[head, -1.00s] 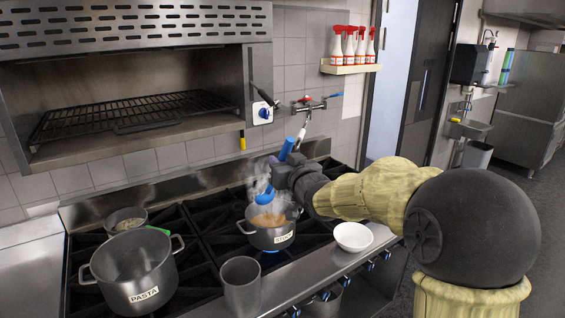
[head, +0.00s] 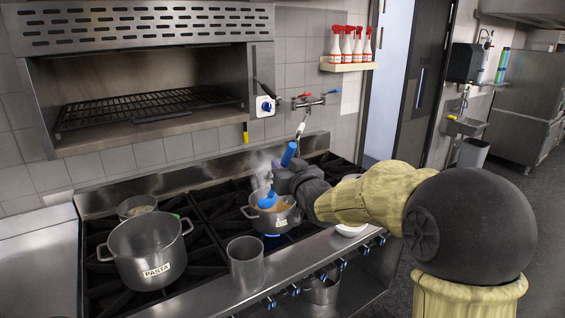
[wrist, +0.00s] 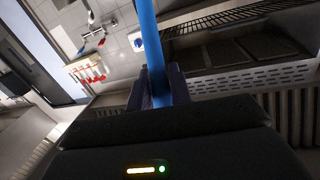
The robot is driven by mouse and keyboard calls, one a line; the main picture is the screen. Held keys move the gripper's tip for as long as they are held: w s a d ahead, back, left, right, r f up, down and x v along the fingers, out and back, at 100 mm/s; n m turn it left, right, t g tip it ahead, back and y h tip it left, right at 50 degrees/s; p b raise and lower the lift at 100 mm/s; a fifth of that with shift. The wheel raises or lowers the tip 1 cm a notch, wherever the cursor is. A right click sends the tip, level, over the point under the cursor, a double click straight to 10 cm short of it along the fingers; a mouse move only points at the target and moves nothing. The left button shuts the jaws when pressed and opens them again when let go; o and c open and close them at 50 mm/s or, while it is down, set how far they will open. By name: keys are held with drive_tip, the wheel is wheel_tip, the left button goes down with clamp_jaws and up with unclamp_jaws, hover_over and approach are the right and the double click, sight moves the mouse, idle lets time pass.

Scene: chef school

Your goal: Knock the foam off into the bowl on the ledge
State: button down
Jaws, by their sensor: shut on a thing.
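My gripper (head: 284,180) is shut on the blue handle (head: 289,154) of a ladle-like tool, above the back right of the stove. The handle also shows between the fingers in the wrist view (wrist: 150,45). The tool's blue head (head: 268,199) is at the mouth of the steel stock pot (head: 271,226), over its orange-brown contents. I cannot tell whether it touches them or carries foam.
Steam rises from the stock pot, and a blue flame burns under it. A large pasta pot (head: 150,250) and a smaller pot (head: 137,206) stand at left. A tall steel container (head: 245,263) stands near the front ledge. A tap (head: 308,101) is on the wall behind.

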drive_tip(key=s+d+f+m+h, duration=0.1)
drive_tip(key=d+f, duration=0.4)
drive_tip(key=f, duration=1)
drive_tip(key=s+d+f+m+t+h, duration=0.1)
drive_tip(key=d+f, duration=0.4)
drive_tip(key=f, duration=1.1)
drive_tip(key=s+d+f+m+h, duration=0.3)
drive_tip(key=s+d+f+h, duration=0.2)
drive_tip(key=f, duration=1.1)
drive_tip(key=shift+d+f+t, duration=0.25)
drive_tip(key=shift+d+t, duration=0.05)
drive_tip(key=shift+d, duration=0.3)
drive_tip(key=shift+r, duration=0.1)
wheel_tip(320, 180, down, 10)
drive_tip(key=b, duration=1)
drive_tip(key=shift+a, duration=0.15)
drive_tip(key=shift+w+r, duration=0.1)
